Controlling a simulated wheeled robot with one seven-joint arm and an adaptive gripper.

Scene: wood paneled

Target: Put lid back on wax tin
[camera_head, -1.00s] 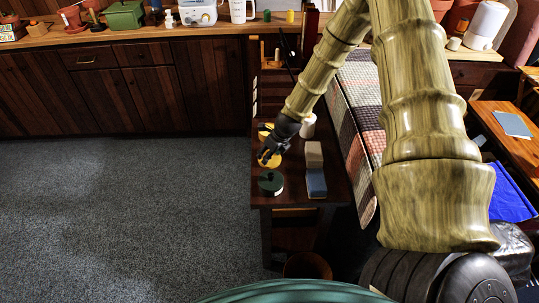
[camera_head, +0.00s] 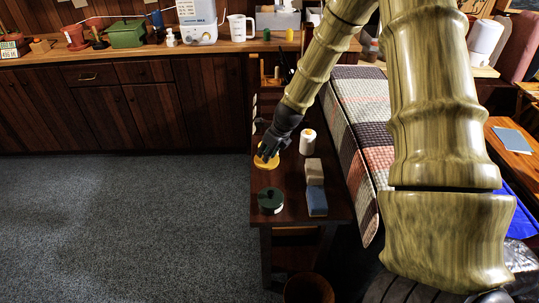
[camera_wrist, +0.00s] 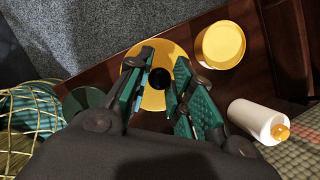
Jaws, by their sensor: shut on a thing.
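The yellow round lid (camera_wrist: 148,98) has a dark knob at its centre. My gripper (camera_wrist: 161,82) is shut on that knob, with its green-padded fingers on either side. In the head view my gripper (camera_head: 266,153) points down with the yellow lid (camera_head: 263,164) under it, over the dark side table. I cannot tell how high the lid is above the tabletop. A yellow round tin (camera_wrist: 221,45) stands beside the lid, up and to its right in the wrist view, apart from the fingers. In the head view my arm mostly hides the tin.
A dark green round container (camera_head: 271,200) sits at the table's near end. A beige block (camera_head: 314,171) and a blue block (camera_head: 317,201) lie right of it. A plaid-covered bed (camera_head: 355,130) borders the table's right side.

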